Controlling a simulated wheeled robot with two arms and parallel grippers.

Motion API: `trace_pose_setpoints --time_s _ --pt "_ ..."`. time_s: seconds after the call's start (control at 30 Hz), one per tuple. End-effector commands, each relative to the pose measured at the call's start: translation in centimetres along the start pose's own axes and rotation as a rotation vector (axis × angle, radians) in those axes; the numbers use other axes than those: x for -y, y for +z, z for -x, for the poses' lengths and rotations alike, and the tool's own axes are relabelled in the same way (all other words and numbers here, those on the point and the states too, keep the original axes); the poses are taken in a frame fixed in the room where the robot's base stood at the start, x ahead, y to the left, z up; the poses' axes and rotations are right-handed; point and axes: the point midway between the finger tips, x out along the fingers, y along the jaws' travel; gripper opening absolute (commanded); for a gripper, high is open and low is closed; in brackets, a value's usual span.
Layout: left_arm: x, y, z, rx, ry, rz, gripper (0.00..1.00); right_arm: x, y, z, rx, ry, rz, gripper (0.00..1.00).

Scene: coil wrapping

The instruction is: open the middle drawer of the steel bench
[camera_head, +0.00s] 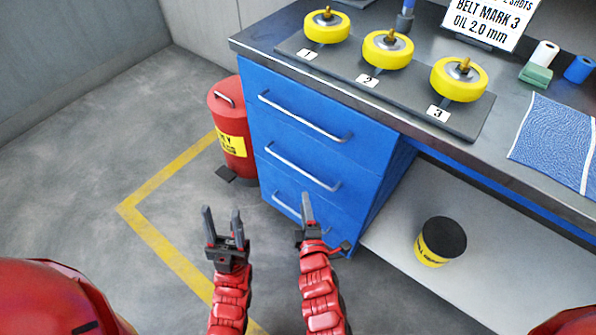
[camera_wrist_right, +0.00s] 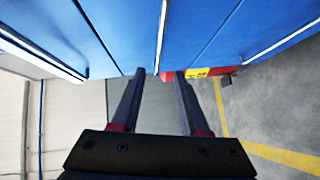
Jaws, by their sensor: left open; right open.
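The steel bench has a blue drawer block with three stacked drawers. The middle drawer (camera_head: 285,172) is closed, with a silver bar handle (camera_head: 302,167). In the right wrist view the middle of three handles (camera_wrist_right: 161,38) lines up with the gap between my right fingertips. My right gripper (camera_head: 307,197) is open and empty in front of the drawer block; its fingers also show in the right wrist view (camera_wrist_right: 159,74). I cannot tell the exact gap to the handle. My left gripper (camera_head: 222,212) is open and empty, left of the right one, over the floor.
A red bin (camera_head: 228,118) stands left of the drawers. The benchtop (camera_head: 283,35) holds a dark plate with several yellow rollers, a sign (camera_head: 488,18) and a blue cloth (camera_head: 556,143). A black-and-yellow can (camera_head: 441,241) sits on the lower shelf. Floor left of the yellow line is clear.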

Motion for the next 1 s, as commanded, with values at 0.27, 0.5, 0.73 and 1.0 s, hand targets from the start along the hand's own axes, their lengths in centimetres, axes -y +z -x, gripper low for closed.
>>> trace_pose_setpoints --time_s 0.27,0.5,0.73,1.0 --pt "0.0 0.1 0.8 0.000 0.000 0.000 0.50 -0.1 0.1 -6.4 0.001 0.004 -0.003 0.45" --pt "-0.1 0.3 1.8 0.000 0.000 0.000 0.50 0.0 0.1 -11.3 0.001 0.004 -0.005 0.45" --pt "-0.1 0.5 2.7 0.000 0.000 0.000 0.50 0.0 0.0 -13.8 0.000 0.004 -0.005 0.45" --pt "-0.1 0.5 2.8 0.000 0.000 0.000 0.50 -0.1 -0.1 -14.3 -0.002 0.004 -0.004 0.45"
